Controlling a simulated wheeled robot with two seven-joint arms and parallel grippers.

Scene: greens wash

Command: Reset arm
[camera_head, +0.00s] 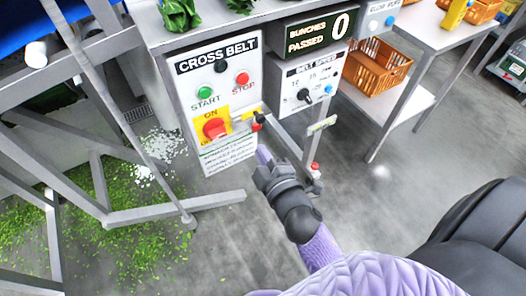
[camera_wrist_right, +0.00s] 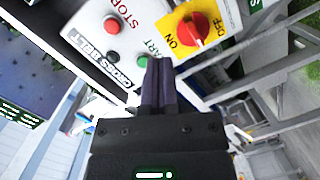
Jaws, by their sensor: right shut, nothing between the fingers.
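My right gripper (camera_head: 263,155) is in front of the cross belt control panel (camera_head: 222,85), near its lower right corner. In the right wrist view my right gripper (camera_wrist_right: 158,62) shows its two fingers pressed together, with nothing between them. The panel has a green start button (camera_head: 203,93), a red stop button (camera_head: 243,78) and a red rotary switch (camera_head: 214,128) on a yellow plate. In the wrist view the fingertips overlap the edge of the green start button (camera_wrist_right: 143,61); I cannot tell whether they touch it. My left gripper is not in view.
A belt speed panel (camera_head: 306,80) and a counter reading 0 (camera_head: 320,33) are to the right. An orange basket (camera_head: 376,68) sits on a shelf. Metal frame legs (camera_head: 175,208) stand at left over floor strewn with green scraps (camera_head: 130,225).

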